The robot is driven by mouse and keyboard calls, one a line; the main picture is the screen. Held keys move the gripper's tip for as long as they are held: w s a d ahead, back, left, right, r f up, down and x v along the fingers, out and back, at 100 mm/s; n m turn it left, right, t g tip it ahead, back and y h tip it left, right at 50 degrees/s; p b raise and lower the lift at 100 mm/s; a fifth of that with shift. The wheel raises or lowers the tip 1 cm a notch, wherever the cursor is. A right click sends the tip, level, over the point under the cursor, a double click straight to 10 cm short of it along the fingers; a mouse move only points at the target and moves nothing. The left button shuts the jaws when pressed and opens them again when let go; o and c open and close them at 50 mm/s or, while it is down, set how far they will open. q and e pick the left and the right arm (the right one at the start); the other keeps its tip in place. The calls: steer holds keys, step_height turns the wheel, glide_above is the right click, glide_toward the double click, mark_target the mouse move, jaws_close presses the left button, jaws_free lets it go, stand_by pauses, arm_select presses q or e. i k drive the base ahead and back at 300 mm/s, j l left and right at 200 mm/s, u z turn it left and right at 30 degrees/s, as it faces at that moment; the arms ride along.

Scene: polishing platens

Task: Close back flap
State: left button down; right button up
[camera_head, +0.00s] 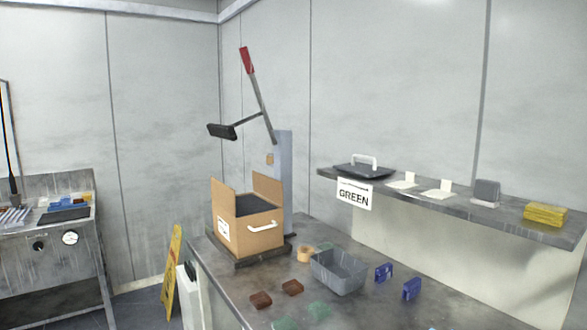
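A cardboard box (251,240) stands on a dark base plate (240,261) at the far left corner of the metal table. Its top is open and the inside looks dark. One flap (223,198) stands upright on the left side and another flap (267,188) stands upright at the back right. I cannot tell for sure which one is the back flap. A white handle (262,227) is on the near face and a white label is on the left face. Neither of my grippers is in view.
A lever press with a red handle (246,60) and dark head (221,131) rises behind the box. A grey bin (340,275), tape roll (306,255), blue parts (411,289) and red blocks (261,300) lie nearby. A shelf (450,206) runs along the right wall.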

mark_target(269, 188)
steer(key=i+j+z, duration=0.15)
steer(key=z, duration=0.3)
steer(key=i+j+z, duration=0.1)
steer(key=z, duration=0.4)
steer(key=j+z, duration=0.6)
steer(key=z, duration=0.35)
steer(key=j+z, duration=0.15)
steer(key=j, duration=0.25)
steer(key=k+j+z, duration=0.15)
steer(key=j, duration=0.25)
steer(key=j+z, duration=0.15)
steer(key=j, duration=0.3)
steer(key=k+j+z, duration=0.15)
steer(key=j, duration=0.25)
steer(key=k+j+z, duration=0.1)
steer(key=j, duration=0.25)
steer(key=k+j+z, duration=0.15)
steer(key=j, duration=0.25)
